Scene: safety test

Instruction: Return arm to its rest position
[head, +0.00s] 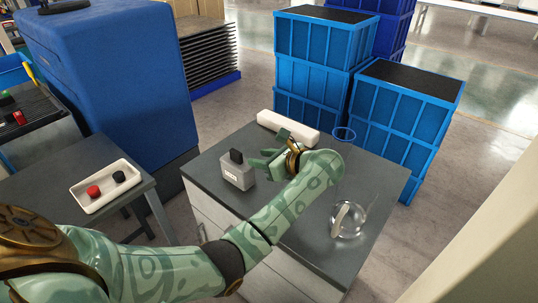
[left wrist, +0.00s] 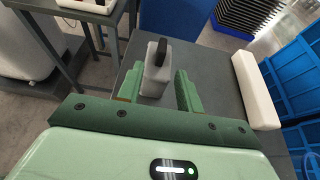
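My left gripper (head: 264,156) is above the dark-topped table (head: 300,215), with its fingers pointing toward a small grey box (head: 238,176). The box has a black upright piece (head: 236,156) on top and a small label on its front. In the left wrist view my left gripper (left wrist: 157,84) is open, with its two green fingers apart. The grey box (left wrist: 156,78) stands upright in line with the gap, just ahead of the fingers or partly between them; no contact shows. My right gripper is not in view.
A white bar (head: 288,130) lies at the table's back. A blue ring (head: 344,134) and a clear round object (head: 346,222) are to the right. Blue crates (head: 402,105) stand behind. At left, a white tray (head: 106,186) holds red and black pieces.

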